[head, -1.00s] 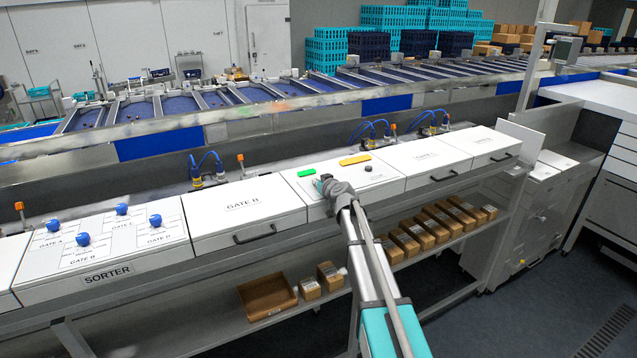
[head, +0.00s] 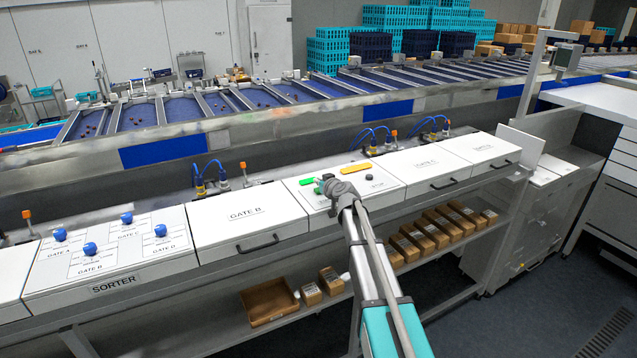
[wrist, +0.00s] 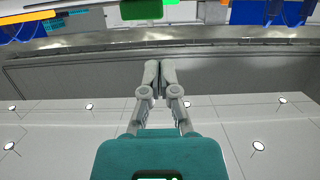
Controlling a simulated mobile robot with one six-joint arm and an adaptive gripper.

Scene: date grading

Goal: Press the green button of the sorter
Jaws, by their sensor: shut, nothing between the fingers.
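The green button (head: 306,181) is a flat green piece on the top of a white sorter cabinet, left of a yellow-orange bar (head: 357,169). My gripper (head: 321,187) is just to the right of the button and nearer to me in the head view, low over the panel. Whether it touches the button cannot be told. In the wrist view my gripper (wrist: 160,66) has its two fingers together with nothing between them. A green piece (wrist: 142,9), probably the button, is cut off by the top edge there, beyond the fingertips.
A dark round control (head: 370,180) sits right of my gripper, by a STOP label. The panel at left bears several blue knobs (head: 90,249). White GATE B (head: 245,215) and GATE C (head: 426,163) covers flank the button panel. Boxes (head: 412,238) lie on the shelf below.

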